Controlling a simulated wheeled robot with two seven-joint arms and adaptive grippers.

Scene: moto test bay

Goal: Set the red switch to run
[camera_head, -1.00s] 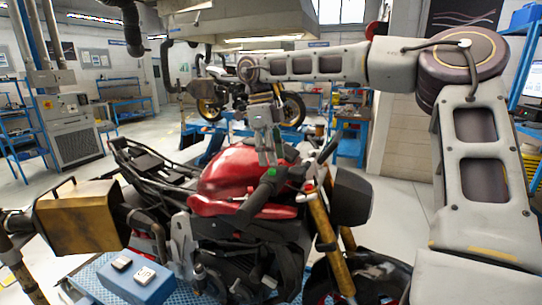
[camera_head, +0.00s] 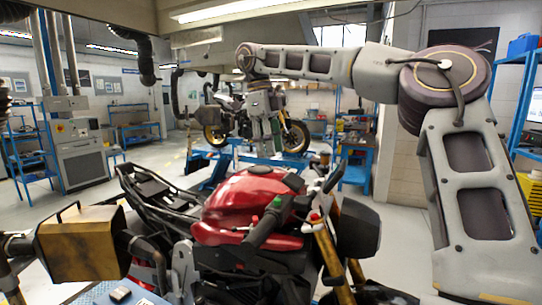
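A red motorcycle (camera_head: 250,190) stands in front of me. A small red switch (camera_head: 315,217) shows near its handlebar, on a light-coloured housing. A green part (camera_head: 277,201) sits on the black grip beside it. The words or setting on the switch are too small to read. My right gripper (camera_head: 263,137) hangs down from my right arm above and behind the red tank, apart from the switch and touching nothing that I can see. Its fingers are too small against the background to tell whether they are open or shut. My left gripper is not in view.
A gold box-shaped part (camera_head: 82,243) sticks out at the lower left. A black round part (camera_head: 358,228) is right of the handlebar. Another motorcycle (camera_head: 215,125) stands on a blue lift behind. Blue shelves (camera_head: 133,130) line the back left. Air above the tank is free.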

